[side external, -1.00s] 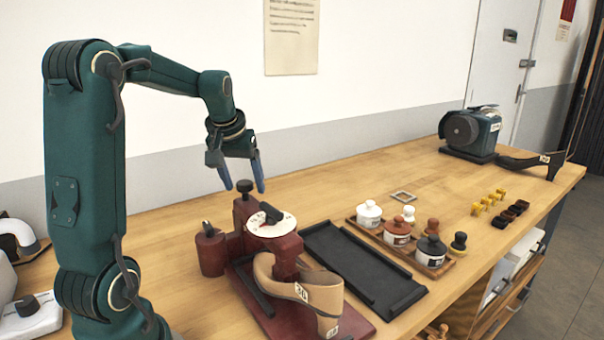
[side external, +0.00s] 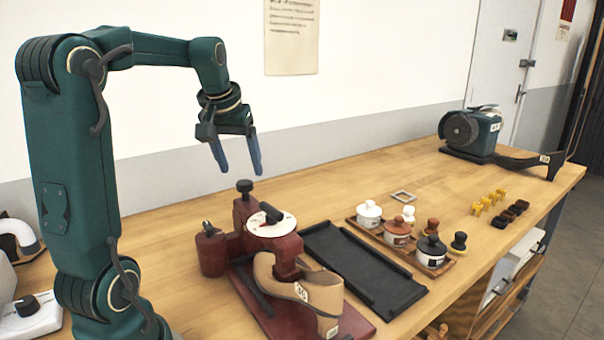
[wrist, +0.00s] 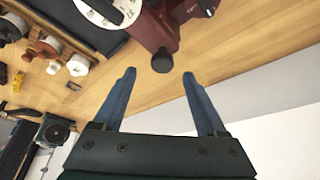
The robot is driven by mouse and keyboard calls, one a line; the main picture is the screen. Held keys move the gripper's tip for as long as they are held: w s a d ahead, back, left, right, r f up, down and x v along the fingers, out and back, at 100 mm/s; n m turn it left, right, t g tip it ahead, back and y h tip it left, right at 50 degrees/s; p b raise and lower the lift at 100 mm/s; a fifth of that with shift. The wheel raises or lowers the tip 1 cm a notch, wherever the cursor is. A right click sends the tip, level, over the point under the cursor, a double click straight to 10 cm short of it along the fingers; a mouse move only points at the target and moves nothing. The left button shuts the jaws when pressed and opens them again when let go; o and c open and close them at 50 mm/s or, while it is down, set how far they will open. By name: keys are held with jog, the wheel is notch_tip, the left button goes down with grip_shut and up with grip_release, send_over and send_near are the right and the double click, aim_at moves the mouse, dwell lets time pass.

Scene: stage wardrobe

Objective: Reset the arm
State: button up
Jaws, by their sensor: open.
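My gripper (side external: 238,170) hangs in the air above and behind the dark red clamping stand (side external: 240,248). Its two blue fingers are apart and nothing is between them. In the wrist view my gripper (wrist: 158,78) also shows open and empty, with the stand's black knob (wrist: 162,61) just beyond the fingertips. The stand carries a white dial (side external: 271,224) with a black handle, and a tan heeled shoe form (side external: 305,292) sits at its front.
A black tray (side external: 352,268) lies right of the stand. A wooden rack (side external: 447,262) holds several lidded jars. Yellow and dark small pieces (side external: 510,212), a green motor unit (side external: 470,132) and a dark shoe form (side external: 530,162) stand farther right. The wall is close behind.

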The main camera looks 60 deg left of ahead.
jog(key=s+d+r+m+t+h, duration=0.15)
jog(key=d+m, duration=0.35)
jog(key=d, duration=0.9)
jog(key=s+d+f+m+h, duration=0.1)
jog(key=s+d+f+m, duration=0.2)
jog(key=s+d+f, duration=0.3)
jog(key=shift+s+d+f+m+t+h, duration=0.25)
jog(key=shift+s+d+m+t+h, duration=0.15)
jog(key=shift+s+d, duration=0.6)
jog(key=shift+a, duration=0.1)
